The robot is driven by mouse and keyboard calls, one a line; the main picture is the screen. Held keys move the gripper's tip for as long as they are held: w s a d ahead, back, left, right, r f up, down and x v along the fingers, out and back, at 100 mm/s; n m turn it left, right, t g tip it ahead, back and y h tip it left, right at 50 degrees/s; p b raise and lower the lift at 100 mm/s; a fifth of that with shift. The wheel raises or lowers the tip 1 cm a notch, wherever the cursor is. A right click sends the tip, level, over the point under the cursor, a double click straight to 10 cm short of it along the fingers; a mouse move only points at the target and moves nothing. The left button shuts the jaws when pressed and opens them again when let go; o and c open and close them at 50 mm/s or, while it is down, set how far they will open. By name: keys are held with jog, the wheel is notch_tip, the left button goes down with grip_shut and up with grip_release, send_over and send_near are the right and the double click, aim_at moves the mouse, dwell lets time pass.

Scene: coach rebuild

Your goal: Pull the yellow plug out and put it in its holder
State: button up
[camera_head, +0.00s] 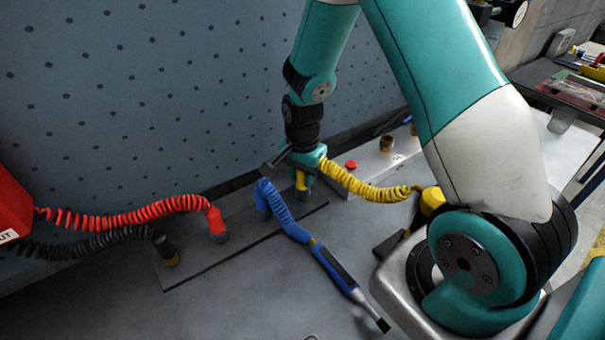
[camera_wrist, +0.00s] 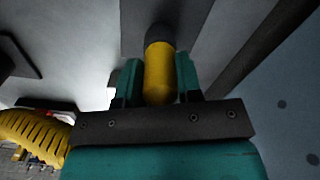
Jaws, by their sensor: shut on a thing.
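The yellow plug (camera_head: 301,181) is between the fingers of my gripper (camera_head: 304,172), over the dark strip at the centre of the head view. In the wrist view the yellow plug (camera_wrist: 160,76) stands between the two teal fingers, with a dark round part at its far end. My gripper is shut on it. I cannot tell whether the plug is seated in a socket or just clear of it. Its yellow coiled cable (camera_head: 365,188) runs right to a yellow part (camera_head: 432,200). I cannot tell which thing is its holder.
A blue coiled cable (camera_head: 285,217) lies close beside the gripper, near a blue-handled tool (camera_head: 335,268). Red (camera_head: 216,222) and black (camera_head: 165,248) plugs stand on the dark strip (camera_head: 240,250) at left.

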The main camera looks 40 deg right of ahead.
jog(key=o, duration=1.1)
jog(key=shift+c, duration=0.2)
notch_tip(320, 180, up, 18)
jog(key=b, duration=0.2)
jog(key=shift+f, duration=0.25)
